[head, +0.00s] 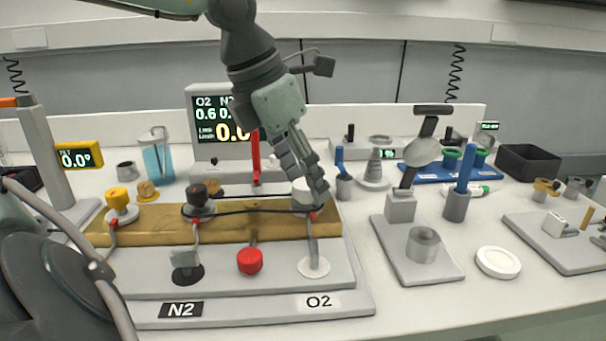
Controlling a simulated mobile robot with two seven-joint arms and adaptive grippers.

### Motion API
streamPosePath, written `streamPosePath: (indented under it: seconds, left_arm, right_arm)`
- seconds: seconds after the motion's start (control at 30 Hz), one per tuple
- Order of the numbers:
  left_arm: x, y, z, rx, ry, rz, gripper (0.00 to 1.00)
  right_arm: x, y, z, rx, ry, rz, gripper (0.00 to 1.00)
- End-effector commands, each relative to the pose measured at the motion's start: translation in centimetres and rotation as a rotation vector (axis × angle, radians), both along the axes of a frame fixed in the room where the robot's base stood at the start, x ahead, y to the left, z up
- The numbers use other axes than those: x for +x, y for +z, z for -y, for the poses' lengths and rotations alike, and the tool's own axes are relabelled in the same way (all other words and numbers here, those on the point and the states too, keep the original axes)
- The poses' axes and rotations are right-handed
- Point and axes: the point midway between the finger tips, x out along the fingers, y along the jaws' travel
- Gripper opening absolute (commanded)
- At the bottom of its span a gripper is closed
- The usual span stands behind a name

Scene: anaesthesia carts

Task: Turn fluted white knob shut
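The white knob (302,192) stands on the right, O2 end of the brass manifold block (150,228). Fine fluting cannot be made out at this size. My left gripper (312,183) reaches down from above, its fingertips at the knob and covering its right side. The fingers show nearly edge-on and overlap, so I cannot tell whether they are open or shut, or whether they touch the knob. A black knob (198,196) sits on the N2 side and a yellow knob (118,198) at the left end. My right gripper is not in view.
A display (205,125) with O2 and N2 readings stands behind the manifold, partly hidden by my arm. A red knob (250,261) is at the front. To the right are a stand with a metal cylinder (423,245), a blue-handled tool (464,170) and a white disc (498,262).

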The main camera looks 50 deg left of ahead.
Motion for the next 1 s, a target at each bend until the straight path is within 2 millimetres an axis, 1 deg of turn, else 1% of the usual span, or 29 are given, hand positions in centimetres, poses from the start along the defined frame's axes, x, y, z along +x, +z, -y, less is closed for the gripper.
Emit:
streamPosePath:
  seconds: [0.03, 0.3, 0.4, 0.53, 0.8, 1.0]
  left_arm:
    - [0.00, 0.01, 0.00, 0.000, 0.000, 0.000, 0.50]
    - [-0.01, 0.03, -0.01, 0.000, 0.000, 0.000, 0.17]
    - [-0.01, 0.03, -0.02, 0.001, 0.000, 0.000, 0.06]
    - [0.05, 0.05, 0.01, -0.003, -0.033, 0.001, 0.06]
    - [0.08, 0.06, -0.06, -0.004, -0.246, 0.002, 0.06]
    - [0.03, 0.02, -0.15, 0.000, -0.283, -0.001, 0.06]
  right_arm:
    - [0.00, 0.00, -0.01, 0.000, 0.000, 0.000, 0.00]
    - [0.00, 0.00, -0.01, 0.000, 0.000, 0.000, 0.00]
    - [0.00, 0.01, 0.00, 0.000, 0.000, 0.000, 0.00]
    - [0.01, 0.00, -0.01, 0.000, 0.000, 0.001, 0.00]
    - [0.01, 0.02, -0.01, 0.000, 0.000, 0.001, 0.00]
    - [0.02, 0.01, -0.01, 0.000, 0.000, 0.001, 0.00]
